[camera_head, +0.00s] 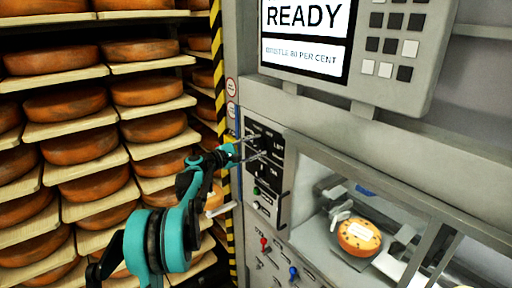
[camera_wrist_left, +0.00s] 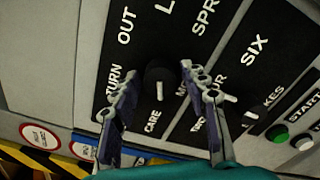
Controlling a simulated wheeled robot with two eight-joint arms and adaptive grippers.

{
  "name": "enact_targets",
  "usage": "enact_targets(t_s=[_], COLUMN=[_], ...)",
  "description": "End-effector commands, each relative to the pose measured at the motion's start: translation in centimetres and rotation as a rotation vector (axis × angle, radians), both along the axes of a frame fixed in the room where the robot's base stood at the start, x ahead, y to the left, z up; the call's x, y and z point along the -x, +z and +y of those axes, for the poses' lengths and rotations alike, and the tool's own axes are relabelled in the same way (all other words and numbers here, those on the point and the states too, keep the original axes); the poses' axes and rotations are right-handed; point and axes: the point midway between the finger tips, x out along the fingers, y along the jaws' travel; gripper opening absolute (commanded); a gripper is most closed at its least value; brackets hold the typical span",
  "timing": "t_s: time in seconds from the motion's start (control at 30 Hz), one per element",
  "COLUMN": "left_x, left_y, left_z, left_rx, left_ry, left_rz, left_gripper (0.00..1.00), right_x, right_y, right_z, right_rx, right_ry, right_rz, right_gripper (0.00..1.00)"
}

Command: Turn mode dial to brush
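The mode dial seems to be the round black knob (camera_wrist_left: 160,82) with a white pointer mark, on a black label plate in the left wrist view. Its mark points down in that picture, between "CARE" and a partly hidden word starting with "M". "TURN", "OUT" and cut-off words also surround it; I cannot read "brush". My left gripper (camera_wrist_left: 158,73) is open, one finger on each side of the knob; contact is unclear. In the head view the left gripper (camera_head: 250,149) is at the black control panel (camera_head: 270,190) and partly hides it. My right gripper is not in view.
A second plate with "SIX" and a white pointer (camera_wrist_left: 250,115) is close to the right finger. A green button (camera_wrist_left: 278,133) and a white button (camera_wrist_left: 303,142) lie beyond. The screen (camera_head: 305,30) reads "READY". A cheese wheel (camera_head: 359,238) sits behind the window; cheese racks (camera_head: 60,105) stand left.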

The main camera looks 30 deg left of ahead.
Motion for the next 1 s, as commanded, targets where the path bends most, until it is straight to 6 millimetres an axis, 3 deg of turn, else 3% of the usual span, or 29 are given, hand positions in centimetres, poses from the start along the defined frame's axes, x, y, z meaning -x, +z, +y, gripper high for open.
enact_targets(t_s=[0.03,0.1,0.13,0.57,1.0], left_x=[0.02,0.02,0.02,0.03,0.04], left_y=[0.01,0.01,0.01,0.01,-0.01], left_z=[0.00,0.00,0.00,-0.03,-0.04], left_rx=[0.000,0.000,0.000,-0.063,-0.373], left_ry=[0.000,0.000,0.000,-0.001,-0.001], left_rz=[0.000,0.000,0.000,-0.026,-0.154], left_gripper=[0.25,0.06,0.02,0.02,0.02], right_x=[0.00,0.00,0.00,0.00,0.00], right_y=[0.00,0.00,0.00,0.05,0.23], right_z=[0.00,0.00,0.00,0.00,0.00], right_rx=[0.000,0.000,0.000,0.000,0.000], right_ry=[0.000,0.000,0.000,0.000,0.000], right_rz=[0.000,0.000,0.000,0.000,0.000], right_gripper=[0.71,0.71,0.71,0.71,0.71])
